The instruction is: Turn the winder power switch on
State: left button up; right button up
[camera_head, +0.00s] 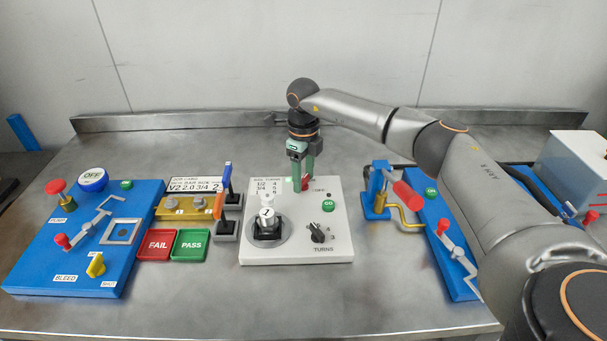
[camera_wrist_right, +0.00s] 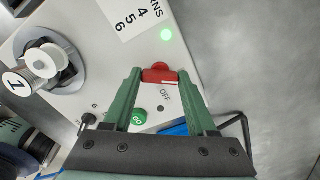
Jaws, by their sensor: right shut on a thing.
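The white winder panel (camera_head: 275,192) stands in the middle of the table. Its red power switch (camera_wrist_right: 158,73) sits between the green fingertips of my right gripper (camera_wrist_right: 160,78), which is shut on it. In the head view the right gripper (camera_head: 301,184) reaches down to the panel's back edge, with the red switch (camera_head: 307,185) partly hidden behind the fingers. An OFF label is printed beside the switch. A small green lamp (camera_wrist_right: 166,34) near the switch glows. My left gripper is not in view.
The panel also bears a winder spool (camera_head: 267,222), a black turns knob (camera_head: 318,233) and a green button (camera_head: 328,205). A blue station (camera_head: 85,250) stands left, with red FAIL (camera_head: 157,245) and green PASS (camera_head: 191,245) trays beside it. Another blue station (camera_head: 440,245) stands right.

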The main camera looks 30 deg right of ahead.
aim_at(303, 179)
jog(key=shift+r+n, duration=0.1)
jog(key=shift+n, duration=0.3)
jog(key=o, duration=1.4)
jog(key=shift+c, duration=0.2)
notch_tip(303, 179, up, 12)
jog(key=shift+r, duration=0.25)
jog(key=shift+f, duration=0.1)
